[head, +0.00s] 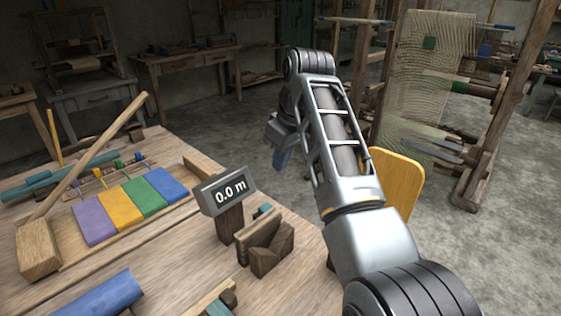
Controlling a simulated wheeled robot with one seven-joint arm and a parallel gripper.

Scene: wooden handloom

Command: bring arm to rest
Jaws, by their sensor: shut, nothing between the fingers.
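My arm reaches up from the lower right corner of the head view and bends at a dark joint near the top middle. Its end folds down behind the forearm on the left side. My gripper (282,160) hangs there, partly hidden by the arm, over the floor beyond the table's far edge. Its fingers are small and dark bluish in this view. They look shut and empty, and touch nothing that I can see.
A yellow chair back (400,180) stands behind my arm. The loom (490,165) is at right; open floor lies between.

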